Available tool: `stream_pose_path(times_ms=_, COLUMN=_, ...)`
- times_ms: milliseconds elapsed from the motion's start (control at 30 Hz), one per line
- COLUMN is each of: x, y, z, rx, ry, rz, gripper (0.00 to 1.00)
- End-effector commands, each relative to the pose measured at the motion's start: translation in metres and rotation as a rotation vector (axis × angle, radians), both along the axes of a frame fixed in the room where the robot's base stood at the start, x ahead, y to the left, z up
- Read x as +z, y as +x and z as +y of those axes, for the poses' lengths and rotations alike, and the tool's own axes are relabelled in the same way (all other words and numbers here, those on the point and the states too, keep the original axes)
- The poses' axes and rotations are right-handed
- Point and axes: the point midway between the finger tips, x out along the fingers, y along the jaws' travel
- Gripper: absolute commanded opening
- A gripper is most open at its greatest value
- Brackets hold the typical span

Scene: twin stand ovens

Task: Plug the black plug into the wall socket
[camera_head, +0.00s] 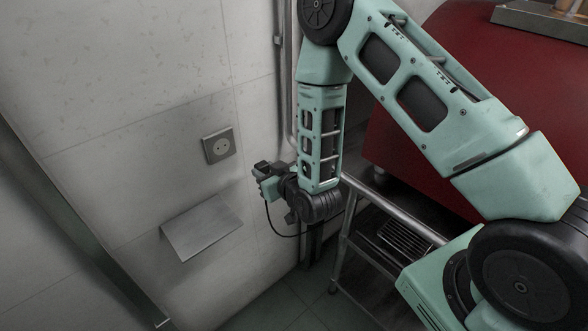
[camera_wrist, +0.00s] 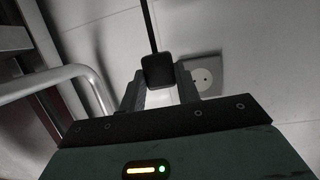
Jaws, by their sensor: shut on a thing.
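The wall socket (camera_head: 219,146) is a grey square plate with a round two-hole recess on the tiled wall, left of my gripper in the head view. It also shows in the wrist view (camera_wrist: 203,77), just right of and beyond the fingers. My gripper (camera_head: 263,172) is close to the wall, to the right of and slightly below the socket. In the wrist view, my gripper (camera_wrist: 160,88) is shut on the black plug (camera_wrist: 158,69), which sits between the fingertips with its cord running upward. The plug is apart from the socket. Its pins are hidden.
A sloped metal shelf (camera_head: 202,227) juts from the wall below the socket. Pipes (camera_head: 284,90) run up the wall behind my arm. A metal stand (camera_head: 395,222) and a large red oven body (camera_head: 425,125) are at right. The wall around the socket is clear.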

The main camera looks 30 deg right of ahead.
Motion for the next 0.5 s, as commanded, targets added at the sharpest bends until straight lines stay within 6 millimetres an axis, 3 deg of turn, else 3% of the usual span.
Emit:
stream_pose_path(times_ms=33, x=0.023, y=-0.001, z=0.015, rx=0.024, ry=0.001, rz=-0.002, gripper=0.05)
stream_pose_path(times_ms=200, x=0.047, y=-0.004, z=0.046, rx=0.067, ry=0.005, rz=0.000, gripper=0.05)
stream_pose_path(times_ms=500, x=0.052, y=-0.006, z=0.057, rx=0.080, ry=0.007, rz=0.002, gripper=0.05)
